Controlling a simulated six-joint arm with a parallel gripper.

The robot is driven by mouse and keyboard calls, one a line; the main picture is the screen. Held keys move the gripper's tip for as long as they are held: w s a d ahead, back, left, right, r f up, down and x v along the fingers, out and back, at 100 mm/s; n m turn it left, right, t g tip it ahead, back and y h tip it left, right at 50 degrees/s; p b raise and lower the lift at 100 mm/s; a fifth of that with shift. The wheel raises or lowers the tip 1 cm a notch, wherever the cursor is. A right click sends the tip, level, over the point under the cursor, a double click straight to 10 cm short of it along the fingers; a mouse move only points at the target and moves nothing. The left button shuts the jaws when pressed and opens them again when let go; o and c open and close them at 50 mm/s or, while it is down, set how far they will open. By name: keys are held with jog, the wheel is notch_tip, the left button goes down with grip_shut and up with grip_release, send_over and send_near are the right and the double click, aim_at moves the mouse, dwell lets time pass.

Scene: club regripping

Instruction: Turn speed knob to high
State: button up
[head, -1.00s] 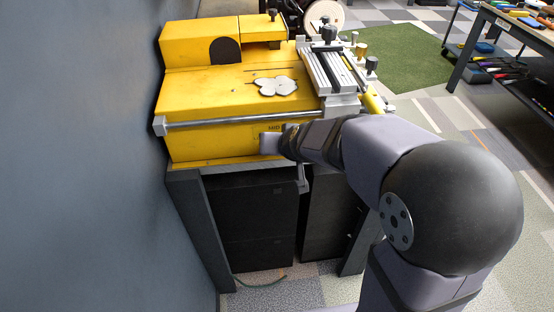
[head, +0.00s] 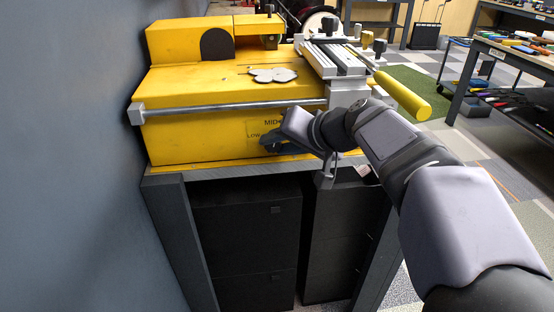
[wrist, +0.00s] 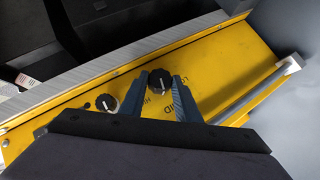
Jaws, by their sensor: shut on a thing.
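The yellow machine (head: 200,135) has its front panel facing me, with the labels LOW and MID showing in the head view. In the wrist view the black speed knob (wrist: 159,82) sits on the yellow panel, with a white pointer line on its face and upside-down lettering beside it. My gripper (wrist: 158,84) has its two dark blue fingers shut on the knob, one on each side. In the head view my gripper (head: 268,143) is at the front panel and hides the knob. I cannot tell exactly which label the pointer meets.
A second black knob (wrist: 106,103) is on the panel just left of my gripper in the wrist view. A metal rail (head: 235,108) runs across the machine front above my gripper. A grey wall (head: 60,150) is close on the left. Black cabinets (head: 247,235) stand below.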

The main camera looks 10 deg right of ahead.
jog(key=m+y+b, duration=0.1)
jog(key=b, duration=0.2)
jog(key=f+y+b, duration=0.1)
jog(key=b, duration=0.3)
jog(key=m+t+y+b, duration=0.1)
jog(key=b, duration=0.2)
jog(key=shift+d+f+m+y+b, duration=0.25)
jog(key=shift+d+m+y+b, duration=0.05)
jog(key=shift+d+y, duration=0.1)
jog(key=m+t+y+b, duration=0.1)
jog(key=b, duration=0.3)
jog(key=shift+m+y, duration=0.3)
jog(key=shift+r+y+b, duration=0.2)
jog(key=shift+y+b, duration=0.1)
jog(key=shift+b, duration=0.25)
jog(key=shift+r+m, duration=0.1)
jog(key=shift+m, duration=0.2)
jog(key=o, duration=1)
jog(key=shift+o, duration=0.2)
jog(key=f+v, duration=0.1)
jog(key=v, duration=0.6)
jog(key=shift+s+r, duration=0.15)
jog(key=shift+r, duration=0.2)
